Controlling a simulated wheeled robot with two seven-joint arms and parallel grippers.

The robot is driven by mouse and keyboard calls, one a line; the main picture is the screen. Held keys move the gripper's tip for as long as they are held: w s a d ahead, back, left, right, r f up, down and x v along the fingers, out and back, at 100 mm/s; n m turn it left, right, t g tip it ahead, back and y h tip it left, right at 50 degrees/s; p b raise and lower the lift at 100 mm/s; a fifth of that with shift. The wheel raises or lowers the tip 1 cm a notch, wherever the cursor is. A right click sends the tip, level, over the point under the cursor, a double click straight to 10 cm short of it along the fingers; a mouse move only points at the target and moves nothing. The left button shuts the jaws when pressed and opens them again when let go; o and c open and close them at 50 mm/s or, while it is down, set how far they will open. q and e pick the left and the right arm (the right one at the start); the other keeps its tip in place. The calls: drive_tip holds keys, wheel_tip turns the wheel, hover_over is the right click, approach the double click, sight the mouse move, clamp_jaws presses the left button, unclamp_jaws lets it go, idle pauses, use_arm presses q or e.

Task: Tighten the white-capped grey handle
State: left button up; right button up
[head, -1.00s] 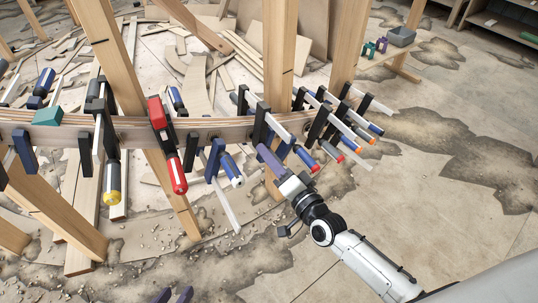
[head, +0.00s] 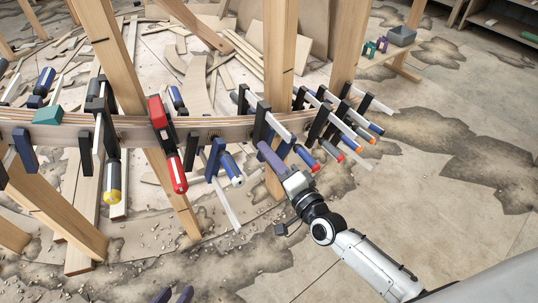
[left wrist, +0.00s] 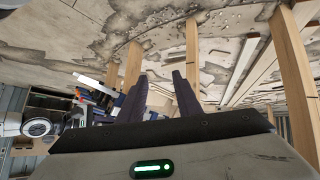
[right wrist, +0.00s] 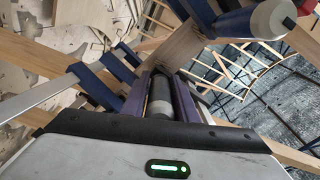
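The grey handle (right wrist: 160,92) lies lengthwise between the purple fingers of my right gripper (right wrist: 163,72) in the right wrist view. The fingers appear to touch it on both sides. Its end cap is hidden by the gripper. In the head view my right gripper (head: 267,154) reaches the clamp row from the lower right and covers this handle. My left gripper (head: 173,296) shows only its fingertips at the bottom edge of the head view. Its fingers (left wrist: 160,76) stand apart and empty in the left wrist view.
A curved laminated stringer (head: 70,128) runs across the wooden posts (head: 280,50). Close neighbours are a white-capped blue handle (head: 231,168), a red clamp handle (head: 177,175), a yellow-capped handle (head: 112,185) and several orange- or red-capped handles at right. The floor (head: 440,200) at right is clear.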

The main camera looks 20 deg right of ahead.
drive_tip(key=shift+o, duration=1.2)
use_arm(q)
drive_tip(key=shift+s+a+r+t+p, duration=0.2)
drive_tip(key=shift+a+r+p, duration=0.15)
drive_tip(key=shift+p, duration=0.2)
drive_tip(key=shift+s+a+r+t+p, duration=0.15)
drive_tip(key=shift+a+r+t+p, duration=0.1)
drive_tip(key=shift+r+p, duration=0.25)
use_arm(e)
drive_tip(key=v, duration=1)
drive_tip(key=shift+s, duration=0.15)
use_arm(q)
drive_tip(key=shift+r+p, duration=0.8)
drive_tip(key=shift+p, duration=0.05)
use_arm(e)
drive_tip(key=v, duration=0.7)
drive_tip(key=shift+s, duration=0.25)
drive_tip(key=shift+d, duration=0.1)
